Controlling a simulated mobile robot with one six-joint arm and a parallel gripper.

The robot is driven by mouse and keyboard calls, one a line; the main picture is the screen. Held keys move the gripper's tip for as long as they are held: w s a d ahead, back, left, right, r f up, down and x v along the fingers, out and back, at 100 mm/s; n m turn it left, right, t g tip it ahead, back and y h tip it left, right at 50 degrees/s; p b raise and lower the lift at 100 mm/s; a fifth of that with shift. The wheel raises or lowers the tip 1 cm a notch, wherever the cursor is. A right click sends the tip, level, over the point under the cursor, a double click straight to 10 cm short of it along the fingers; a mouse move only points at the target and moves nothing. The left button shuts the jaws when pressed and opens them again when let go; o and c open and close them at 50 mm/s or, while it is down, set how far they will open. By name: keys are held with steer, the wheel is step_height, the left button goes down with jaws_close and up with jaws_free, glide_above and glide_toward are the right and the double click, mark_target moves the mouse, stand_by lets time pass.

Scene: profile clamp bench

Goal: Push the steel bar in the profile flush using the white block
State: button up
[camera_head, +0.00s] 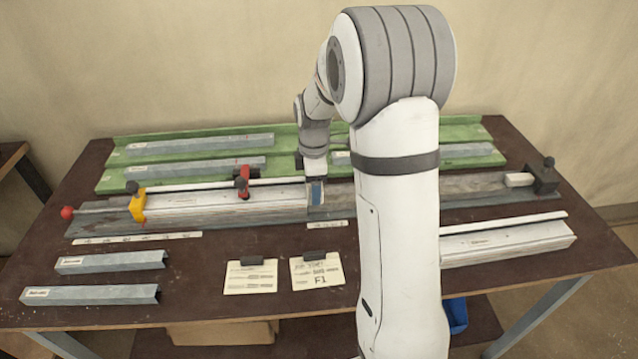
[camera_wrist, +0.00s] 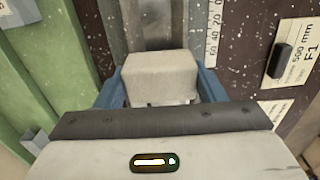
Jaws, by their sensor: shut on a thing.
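The pale profile (camera_head: 225,215) lies along the grey bed on the bench, under a yellow clamp (camera_head: 138,205) and a red clamp (camera_head: 242,180). My gripper (camera_head: 317,192) is down at the profile's right end. Its blue fingers are shut on the white block (camera_wrist: 160,75), one on each side, in the wrist view. In the head view the block is mostly hidden by the fingers. I cannot make out the steel bar or whether it sticks out. I cannot tell whether the block touches the profile's end.
A black end stop (camera_head: 543,178) with a pale piece stands at the bed's right end. A green tray (camera_head: 118,178) with grey channels lies behind. A loose profile (camera_head: 510,242), two channels (camera_head: 90,295), rulers and two cards (camera_head: 318,270) lie in front. My arm hides part of the bed.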

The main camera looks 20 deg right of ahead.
steer(key=shift+d, duration=0.1)
steer(key=shift+s+d+r, duration=0.1)
steer(key=shift+s+d, duration=0.1)
steer(key=shift+d, duration=0.7)
step_height(320, 180, up, 10)
steer(key=p, duration=0.7)
steer(key=shift+s, duration=0.1)
